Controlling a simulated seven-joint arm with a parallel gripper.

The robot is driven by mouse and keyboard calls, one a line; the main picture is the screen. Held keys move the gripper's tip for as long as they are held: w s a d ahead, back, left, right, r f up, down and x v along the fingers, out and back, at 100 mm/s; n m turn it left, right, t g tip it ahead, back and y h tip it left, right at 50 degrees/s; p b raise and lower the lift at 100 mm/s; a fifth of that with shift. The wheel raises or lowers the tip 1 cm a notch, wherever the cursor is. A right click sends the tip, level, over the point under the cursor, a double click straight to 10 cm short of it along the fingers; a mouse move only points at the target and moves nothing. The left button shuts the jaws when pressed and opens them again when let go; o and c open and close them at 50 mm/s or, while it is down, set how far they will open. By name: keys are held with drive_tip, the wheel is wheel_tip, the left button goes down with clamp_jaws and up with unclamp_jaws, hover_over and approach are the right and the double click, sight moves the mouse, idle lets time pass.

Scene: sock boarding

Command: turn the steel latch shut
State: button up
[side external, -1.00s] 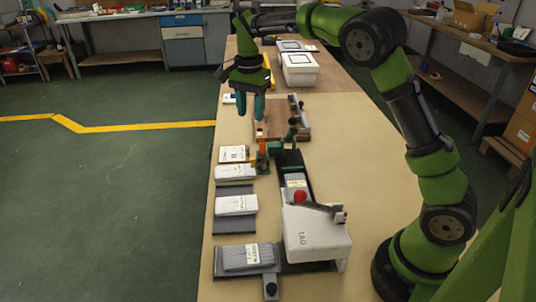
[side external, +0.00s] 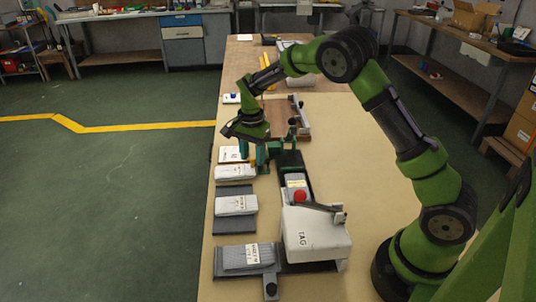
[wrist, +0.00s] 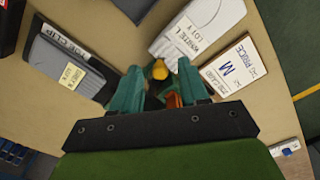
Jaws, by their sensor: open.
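My gripper (side external: 256,160) is open and pointing down beside the small green stand (side external: 278,150) at the left side of the bench. In the wrist view, its two teal fingers (wrist: 160,72) stand apart on either side of a small yellow-orange piece (wrist: 159,68). An orange part (wrist: 174,100) shows lower down, partly hidden by the fingers. I cannot tell whether the fingers touch either piece. I cannot clearly make out the steel latch. A grey lever (side external: 322,208) lies on top of the white TAG box (side external: 314,238), near a red knob (side external: 300,196), well away from my gripper.
White packs (side external: 235,173) and a price card (side external: 233,154) lie along the bench's left edge. A grey pack (side external: 247,256) lies nearer the camera. A wooden board (side external: 284,126) with a metal bar (side external: 301,115) stands behind. The bench's right side is mostly clear.

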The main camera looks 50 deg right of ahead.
clamp_jaws()
drive_tip(key=shift+s+n, duration=0.15)
drive_tip(key=shift+n, duration=0.15)
drive_tip(key=n, duration=0.1)
drive_tip(key=s+n, duration=0.1)
drive_tip(key=n, duration=0.3)
drive_tip(key=shift+s+d, duration=0.1)
drive_tip(key=shift+s, duration=0.3)
drive_tip(key=n, duration=0.2)
drive_tip(key=s+n, duration=0.1)
drive_tip(key=n, duration=0.1)
drive_tip(key=d+n, duration=0.1)
drive_tip(key=n, duration=0.1)
drive_tip(key=shift+s, duration=0.3)
drive_tip(key=shift+n, duration=0.3)
unclamp_jaws()
